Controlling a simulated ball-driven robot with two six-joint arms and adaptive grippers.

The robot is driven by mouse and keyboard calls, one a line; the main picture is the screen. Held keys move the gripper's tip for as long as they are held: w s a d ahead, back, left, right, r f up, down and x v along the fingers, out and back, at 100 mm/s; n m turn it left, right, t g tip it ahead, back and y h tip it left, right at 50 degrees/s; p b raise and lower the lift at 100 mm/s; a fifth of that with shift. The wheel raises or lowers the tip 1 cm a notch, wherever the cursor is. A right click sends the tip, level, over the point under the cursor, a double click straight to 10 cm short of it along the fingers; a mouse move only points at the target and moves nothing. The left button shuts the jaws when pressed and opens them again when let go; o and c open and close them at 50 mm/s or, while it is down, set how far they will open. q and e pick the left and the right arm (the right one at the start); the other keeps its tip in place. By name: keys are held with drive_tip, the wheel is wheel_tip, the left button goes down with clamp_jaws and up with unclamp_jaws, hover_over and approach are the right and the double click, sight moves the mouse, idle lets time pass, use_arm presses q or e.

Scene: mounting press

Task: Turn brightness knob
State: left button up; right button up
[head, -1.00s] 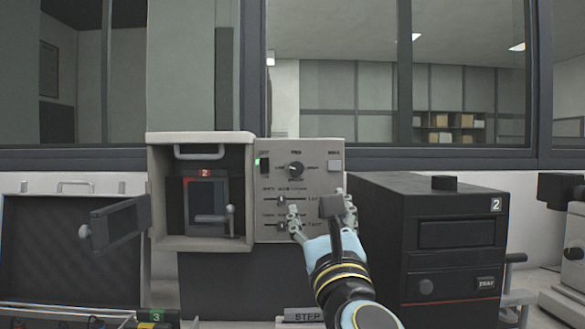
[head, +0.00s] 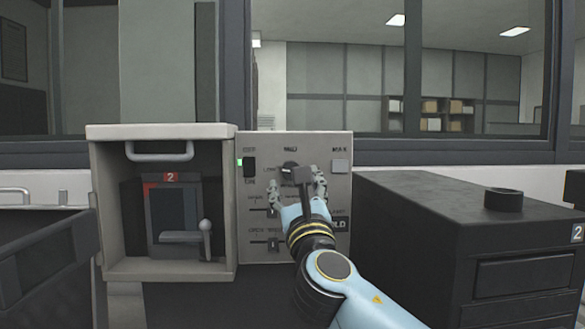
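A round black knob (head: 289,166) with a pale pointer mark sits high in the middle of the light grey control panel (head: 343,190) in the head view. My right gripper (head: 297,180) is in front of the panel, just below the knob. Its two fingers are spread, one to the left and one to the right of the knob, with a dark block between them. I cannot tell whether the fingers touch the knob or panel. The gripper hides the knob's lower surroundings and part of the sliders. My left gripper is not in view.
A black machine (head: 420,215) stands close right.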

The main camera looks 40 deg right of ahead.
sight(286, 169)
drive_tip(key=shift+p+x, duration=0.3)
drive_tip(key=shift+x, duration=1.4)
drive_tip(key=shift+s, duration=0.1)
drive_tip(key=c, duration=1.1)
